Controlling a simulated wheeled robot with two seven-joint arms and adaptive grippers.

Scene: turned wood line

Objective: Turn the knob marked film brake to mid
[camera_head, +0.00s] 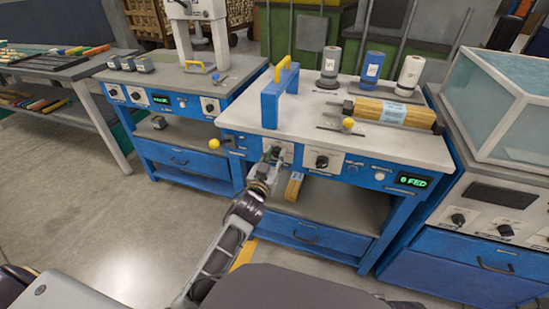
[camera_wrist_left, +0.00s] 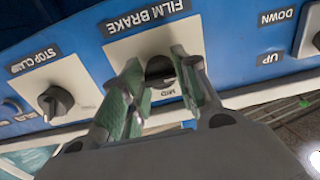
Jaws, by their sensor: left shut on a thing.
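The film brake knob (camera_wrist_left: 160,68) is dark and sits on a white plate on the blue front panel of the middle bench. Its FILM BRAKE label (camera_wrist_left: 148,18) reads upside down in the left wrist view. A "MID" mark shows partly on the plate, close by the knob. My left gripper (camera_wrist_left: 160,75) is shut on this knob, one finger on each side. In the head view, my left gripper (camera_head: 272,156) reaches the panel and hides most of the knob. I cannot tell where the knob's pointer stands. My right gripper is not in view.
The stop clamp knob (camera_wrist_left: 55,103) is on a neighbouring plate. A yellow ball-ended lever (camera_head: 214,144) sticks out left of my gripper. A green display (camera_head: 412,181) is farther right. Spools, a blue frame (camera_head: 272,104) and a wood bundle (camera_head: 394,112) stand on the bench top.

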